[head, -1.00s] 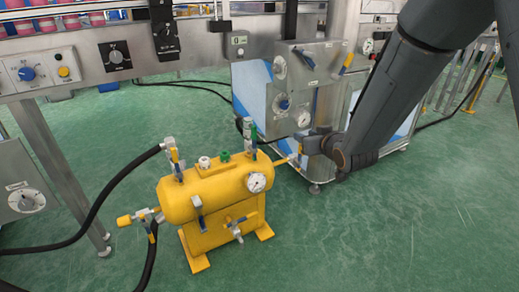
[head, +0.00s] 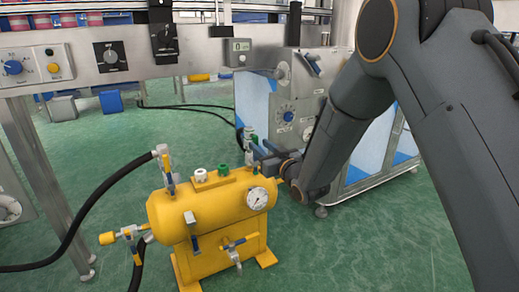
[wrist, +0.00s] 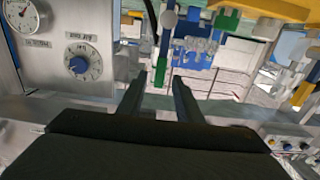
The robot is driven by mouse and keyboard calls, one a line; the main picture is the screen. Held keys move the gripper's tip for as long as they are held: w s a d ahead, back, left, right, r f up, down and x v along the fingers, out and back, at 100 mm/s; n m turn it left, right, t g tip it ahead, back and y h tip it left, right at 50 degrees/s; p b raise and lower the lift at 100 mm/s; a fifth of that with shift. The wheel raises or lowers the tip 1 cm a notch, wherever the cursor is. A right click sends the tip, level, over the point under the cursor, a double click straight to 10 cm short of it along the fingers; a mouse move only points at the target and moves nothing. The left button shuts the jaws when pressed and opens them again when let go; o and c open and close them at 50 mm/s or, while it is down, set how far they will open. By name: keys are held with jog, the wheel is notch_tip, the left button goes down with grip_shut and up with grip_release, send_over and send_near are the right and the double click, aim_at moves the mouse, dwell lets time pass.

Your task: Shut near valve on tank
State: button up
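The yellow tank (head: 207,212) stands on the green floor, left of my arm in the head view. A hose valve with a lever (head: 167,178) rises from its top left. Another valve (head: 249,145) rises at its top right, partly hidden by my gripper. My gripper (head: 260,152) is by the top right valve; contact is unclear. In the wrist view my gripper's fingers (wrist: 158,85) are apart, with a blue lever (wrist: 163,50) showing just beyond, between the tips.
A metal cabinet with dials and knobs (head: 287,117) stands behind my gripper. A black hose (head: 95,205) runs from the tank to the left. A side valve with a yellow end (head: 120,236) sticks out left. Green floor is free in front.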

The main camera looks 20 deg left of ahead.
jog(key=shift+x, duration=0.9)
jog(key=shift+c, duration=0.4)
grip_shut()
